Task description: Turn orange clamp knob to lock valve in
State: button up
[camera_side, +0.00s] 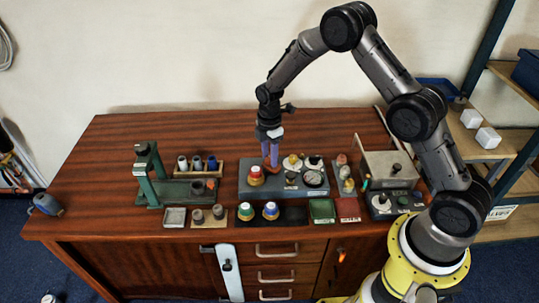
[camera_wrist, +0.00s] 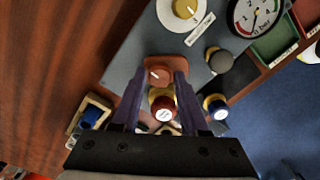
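The orange clamp knob (camera_wrist: 157,74), with a small pale mark on top, shows between my fingertips in the wrist view. In the side view it is mostly hidden behind my fingers. The valve with a red and white cap (camera_wrist: 163,110) is beside the knob, and it also stands on the grey block in the side view (camera_side: 256,175). My gripper (camera_wrist: 160,78) points down with its two purple fingers apart, one on each side of the knob. In the side view my gripper (camera_side: 270,163) is low over the grey block (camera_side: 246,190). Finger contact with the knob cannot be told.
A yellow knob (camera_wrist: 185,8), a gauge (camera_wrist: 255,14) and a dark round knob (camera_wrist: 219,61) are close by on the block. Green and blue capped valves (camera_side: 270,211) stand in front. A green press (camera_side: 148,175) stands left. Bare wood lies behind the block.

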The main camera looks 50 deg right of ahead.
grip_shut()
jog(key=shift+m, duration=0.3)
jog(key=m, duration=0.3)
jog(key=shift+m, duration=0.4)
jog(key=m, duration=0.4)
jog(key=shift+m, duration=0.3)
jog(key=m, duration=0.4)
jog(key=shift+r, duration=0.1)
jog(key=shift+m, duration=2.5)
